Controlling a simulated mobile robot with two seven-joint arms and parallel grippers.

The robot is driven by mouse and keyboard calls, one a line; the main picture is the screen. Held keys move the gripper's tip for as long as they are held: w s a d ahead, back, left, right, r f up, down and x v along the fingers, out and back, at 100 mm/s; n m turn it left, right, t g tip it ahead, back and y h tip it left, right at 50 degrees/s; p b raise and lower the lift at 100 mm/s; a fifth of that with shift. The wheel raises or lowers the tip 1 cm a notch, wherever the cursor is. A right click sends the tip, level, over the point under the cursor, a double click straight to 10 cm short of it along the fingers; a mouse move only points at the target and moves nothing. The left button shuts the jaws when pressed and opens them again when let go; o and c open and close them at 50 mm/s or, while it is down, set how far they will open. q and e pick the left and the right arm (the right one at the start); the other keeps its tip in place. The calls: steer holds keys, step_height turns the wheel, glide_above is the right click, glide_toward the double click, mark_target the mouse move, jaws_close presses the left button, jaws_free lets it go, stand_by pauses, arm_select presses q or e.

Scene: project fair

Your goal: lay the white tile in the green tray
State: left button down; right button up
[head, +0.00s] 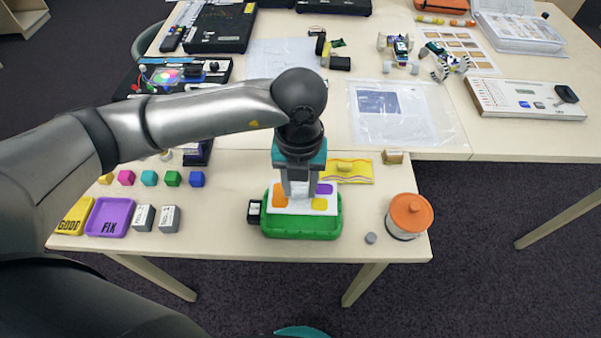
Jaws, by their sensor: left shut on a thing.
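The green tray (300,233) stands near the front edge of the near table. My left gripper (299,190) points down over it and is shut on the white tile (301,209). The tile has orange, purple and yellow patches and lies roughly level within the tray's outline. The fingers hide part of its middle. I cannot tell whether the tile touches the tray floor or is held just above it. My right gripper is not in view; only a teal part of mine shows at the bottom edge.
A small black box (254,212) stands against the tray's left side. An orange-lidded jar (409,215) and a small grey cylinder (371,238) are to the right. A yellow packet (349,170) lies behind. A purple tray (110,217) and several coloured cubes are at left.

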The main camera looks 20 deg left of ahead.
mark_target(299, 203)
arm_select(q)
steer(key=shift+a+f+b, duration=0.2)
steer(key=shift+f+b, duration=0.2)
steer(key=shift+f, duration=0.2)
steer(key=shift+f+b, duration=0.3)
steer(key=shift+f, duration=0.1)
steer(key=shift+f+b, duration=1.9)
steer(key=shift+f, duration=0.5)
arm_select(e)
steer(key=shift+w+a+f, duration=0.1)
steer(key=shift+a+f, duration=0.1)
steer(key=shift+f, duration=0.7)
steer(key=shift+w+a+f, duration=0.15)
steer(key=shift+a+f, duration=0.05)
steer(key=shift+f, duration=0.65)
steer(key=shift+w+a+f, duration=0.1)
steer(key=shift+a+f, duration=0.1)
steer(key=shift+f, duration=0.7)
arm_select(q)
steer(key=shift+f+b, duration=0.8)
steer(key=shift+f, duration=0.05)
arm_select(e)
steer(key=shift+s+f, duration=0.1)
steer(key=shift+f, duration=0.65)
arm_select(q)
jaws_free()
steer(key=shift+r, duration=0.1)
